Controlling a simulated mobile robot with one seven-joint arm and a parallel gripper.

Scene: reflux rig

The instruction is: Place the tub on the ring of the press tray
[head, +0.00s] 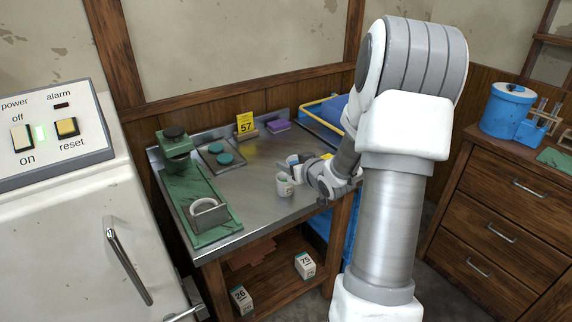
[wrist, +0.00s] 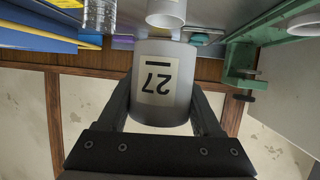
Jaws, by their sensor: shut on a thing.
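The tub (wrist: 178,112) is a pale grey cylinder with a label reading 27, upside down in the wrist view. My gripper (wrist: 163,88) is shut on it, one finger on each side. In the head view my gripper (head: 300,165) is above the right part of the metal bench, and the held tub is hard to make out there. The press tray (head: 178,196) is a long green plate at the bench's left, with a green press at its far end. Its pale ring (head: 207,206) lies at the near end by a grey upright plate. My gripper is right of the ring and apart from it.
A second white cup (head: 284,187) stands on the metal bench (head: 262,165) near my gripper. Teal discs (head: 224,158), a yellow 57 sign (head: 246,124) and a purple block (head: 278,126) are farther back. A clear bottle (wrist: 100,14) shows in the wrist view. The bench's middle is clear.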

